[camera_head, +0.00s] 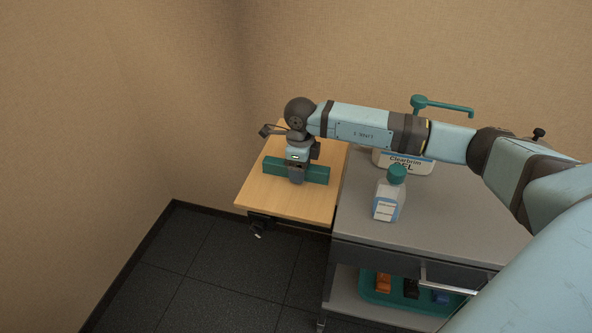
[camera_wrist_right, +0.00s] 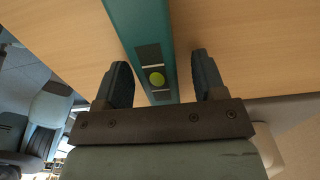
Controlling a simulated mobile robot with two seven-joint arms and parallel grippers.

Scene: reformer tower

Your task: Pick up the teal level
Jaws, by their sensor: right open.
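The teal level (camera_head: 318,174) lies on a small wooden side table, running left to right in the head view. In the right wrist view the level (camera_wrist_right: 139,25) shows its yellow-green vial between dark bands. My right gripper (camera_head: 296,179) is above the middle of the level, pointing down. In the right wrist view the gripper's fingers (camera_wrist_right: 160,80) are open, one on each side of the level, with gaps to it. Whether the fingertips reach below its top is hard to tell. My left gripper is not in view.
The wooden table (camera_head: 265,201) adjoins a grey cart (camera_head: 440,215). On the cart stand a white bottle with a teal cap (camera_head: 388,196) and a large gel pump bottle (camera_head: 420,165), partly behind my right arm. A teal tray (camera_head: 372,297) with several items is on the lower shelf.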

